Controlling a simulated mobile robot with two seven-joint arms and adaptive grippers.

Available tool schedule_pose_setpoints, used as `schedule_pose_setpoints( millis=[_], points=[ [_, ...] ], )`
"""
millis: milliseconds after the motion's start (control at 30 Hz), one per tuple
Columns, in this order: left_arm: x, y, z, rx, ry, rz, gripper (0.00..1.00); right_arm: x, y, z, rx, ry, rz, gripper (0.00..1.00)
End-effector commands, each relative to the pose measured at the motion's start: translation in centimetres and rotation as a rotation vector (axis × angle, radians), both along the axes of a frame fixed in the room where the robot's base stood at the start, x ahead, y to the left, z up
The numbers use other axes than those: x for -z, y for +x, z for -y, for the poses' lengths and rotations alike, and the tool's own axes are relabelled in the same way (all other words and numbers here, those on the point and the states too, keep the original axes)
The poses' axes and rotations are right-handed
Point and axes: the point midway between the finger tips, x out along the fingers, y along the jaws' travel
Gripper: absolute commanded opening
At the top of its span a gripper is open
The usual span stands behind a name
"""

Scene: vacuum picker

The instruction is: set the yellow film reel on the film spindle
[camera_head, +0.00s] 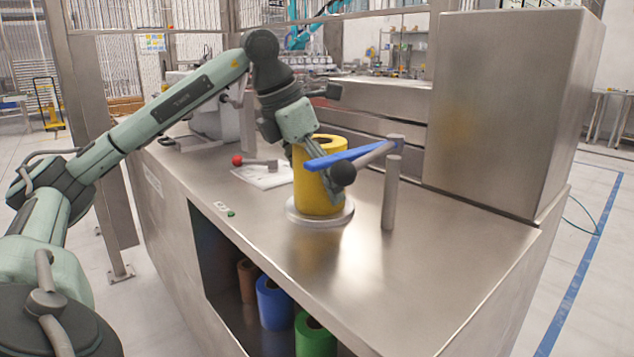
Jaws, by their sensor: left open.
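The yellow film reel (309,198) stands upright on a round grey base plate (318,219) on the steel counter. The dark hole of its core shows at the top. The film spindle itself cannot be seen, so I cannot tell how the reel sits on it. My left gripper (328,184) points down at the reel's right front side, open, with its fingers overlapping the reel in the picture. I cannot tell whether they touch it. My right gripper is not in view.
Blue (274,303) and green (314,336) reels stand below. The counter's front right is clear.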

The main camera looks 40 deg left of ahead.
Motion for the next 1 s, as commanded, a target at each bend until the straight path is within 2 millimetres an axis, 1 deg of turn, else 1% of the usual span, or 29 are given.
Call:
schedule_pose_setpoints(
  millis=[200,267,333,400,567,600,700,800,900,1000],
  points=[
    [-0.3,0.0,0.0,0.000,0.000,0.001,0.96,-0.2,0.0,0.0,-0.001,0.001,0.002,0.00],
    [-0.8,-0.1,0.0,0.000,-0.001,0.003,0.96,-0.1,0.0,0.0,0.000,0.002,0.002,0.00],
    [-1.7,-0.5,-0.1,0.000,-0.001,0.003,0.96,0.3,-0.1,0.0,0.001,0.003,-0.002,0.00],
    [-3.0,-1.0,-0.3,0.000,0.000,0.005,0.96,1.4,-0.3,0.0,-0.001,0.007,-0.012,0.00],
    [-6.7,-2.4,-0.7,0.000,-0.001,0.006,0.96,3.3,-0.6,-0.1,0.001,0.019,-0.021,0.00],
    [-7.5,-2.7,-0.8,0.000,0.000,0.005,0.96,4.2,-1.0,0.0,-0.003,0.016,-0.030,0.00],
    [-9.3,-3.5,-1.0,0.000,-0.001,0.005,0.96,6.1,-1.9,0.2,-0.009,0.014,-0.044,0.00],
    [-10.2,-3.9,-1.1,0.000,-0.002,0.003,0.96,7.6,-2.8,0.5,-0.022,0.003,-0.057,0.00],
    [-10.8,-4.2,-1.2,0.000,0.000,0.001,0.96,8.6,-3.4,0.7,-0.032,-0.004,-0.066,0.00],
    [-11.2,-4.4,-1.2,0.001,0.000,0.001,0.96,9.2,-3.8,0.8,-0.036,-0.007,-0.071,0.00]
  ],
)
